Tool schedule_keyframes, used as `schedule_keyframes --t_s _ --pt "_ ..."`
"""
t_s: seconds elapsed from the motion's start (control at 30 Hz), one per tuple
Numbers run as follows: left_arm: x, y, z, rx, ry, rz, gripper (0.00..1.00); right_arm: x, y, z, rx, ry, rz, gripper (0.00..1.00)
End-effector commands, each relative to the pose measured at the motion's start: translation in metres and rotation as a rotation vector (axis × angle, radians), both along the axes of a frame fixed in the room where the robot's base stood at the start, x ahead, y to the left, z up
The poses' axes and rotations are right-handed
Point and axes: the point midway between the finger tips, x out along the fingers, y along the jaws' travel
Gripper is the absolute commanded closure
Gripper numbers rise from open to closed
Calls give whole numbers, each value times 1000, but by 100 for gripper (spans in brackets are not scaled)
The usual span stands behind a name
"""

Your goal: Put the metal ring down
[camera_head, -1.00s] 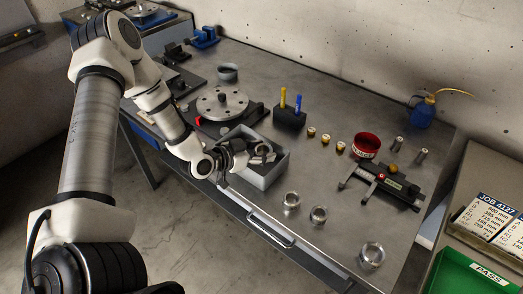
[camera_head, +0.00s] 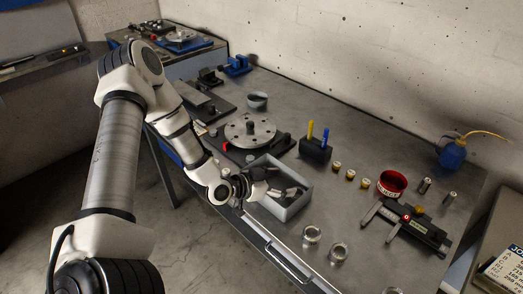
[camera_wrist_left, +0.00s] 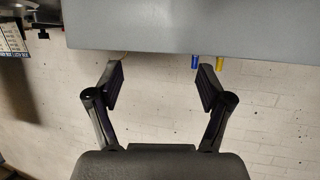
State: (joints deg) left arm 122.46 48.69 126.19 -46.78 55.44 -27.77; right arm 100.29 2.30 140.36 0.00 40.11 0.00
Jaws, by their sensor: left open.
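Three shiny metal rings stand on the grey bench: one ring (camera_head: 312,234), a second ring (camera_head: 339,251) close to its right, and a third ring (camera_head: 391,290) cut by the bottom edge. My left gripper (camera_head: 262,183) is over the near left side of a grey open box (camera_head: 291,209), well to the left of the rings. In the left wrist view my left gripper (camera_wrist_left: 161,82) has its fingers spread with nothing between them. No ring shows in that view. My right gripper is not in view.
A rotor disc (camera_head: 250,131) sits on a dark base behind the box. A pen block (camera_head: 315,150), small brass parts, a red cup (camera_head: 391,184) and a caliper (camera_head: 410,222) are farther right. Bare bench lies between the rings and caliper.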

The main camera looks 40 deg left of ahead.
Motion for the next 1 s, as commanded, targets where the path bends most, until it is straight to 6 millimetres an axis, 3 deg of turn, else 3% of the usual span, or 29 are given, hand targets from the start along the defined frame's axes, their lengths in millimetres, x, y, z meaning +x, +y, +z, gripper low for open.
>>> schedule_keyframes --t_s 0.27,0.5,0.93,1.0 --pt "-46 17 29 -9 -2 8 20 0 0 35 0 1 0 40" --pt "-79 28 43 -6 -1 5 20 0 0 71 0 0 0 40" --pt "-89 30 37 0 0 0 20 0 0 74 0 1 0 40" --pt "-93 29 28 6 18 -9 20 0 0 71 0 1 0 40"
